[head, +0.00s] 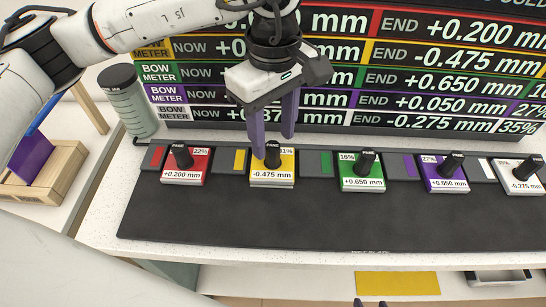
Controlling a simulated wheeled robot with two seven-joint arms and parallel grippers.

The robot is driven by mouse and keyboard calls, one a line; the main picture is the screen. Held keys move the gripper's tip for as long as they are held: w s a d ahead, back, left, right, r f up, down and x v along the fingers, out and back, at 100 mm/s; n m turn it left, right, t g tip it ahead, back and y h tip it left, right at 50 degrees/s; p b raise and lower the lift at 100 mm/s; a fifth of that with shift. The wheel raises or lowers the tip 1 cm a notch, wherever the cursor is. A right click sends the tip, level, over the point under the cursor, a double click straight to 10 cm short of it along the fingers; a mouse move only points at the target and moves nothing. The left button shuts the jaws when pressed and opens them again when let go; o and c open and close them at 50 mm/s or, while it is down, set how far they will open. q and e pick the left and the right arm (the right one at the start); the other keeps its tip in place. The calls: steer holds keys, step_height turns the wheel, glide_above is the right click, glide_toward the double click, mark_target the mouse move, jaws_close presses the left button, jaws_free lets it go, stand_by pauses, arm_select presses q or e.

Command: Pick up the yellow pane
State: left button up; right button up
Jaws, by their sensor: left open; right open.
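The yellow pane (272,179) sits on the dark mat, second from the left in the row. It has a black upright knob (273,155) and a label reading -0.475 mm. My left gripper (273,146) is open and points down from above, its purple fingers near the knob. The left finger overlaps the pane's back-left corner in the picture; I cannot tell whether either finger touches it.
Red (186,169), green (362,175), purple (445,176) and white (523,179) panes share the mat (300,225). A display board (430,85) stands behind. A grey jar (128,102) is at the left. The mat's front is clear. A yellow sheet (398,283) lies lower in front.

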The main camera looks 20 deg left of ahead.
mark_target(273, 145)
arm_select(q)
step_height(273, 145, down, 4)
steer(key=shift+a+f+p, duration=0.1)
steer(key=shift+a+p, duration=0.05)
steer(key=shift+p, duration=0.3)
jaws_close()
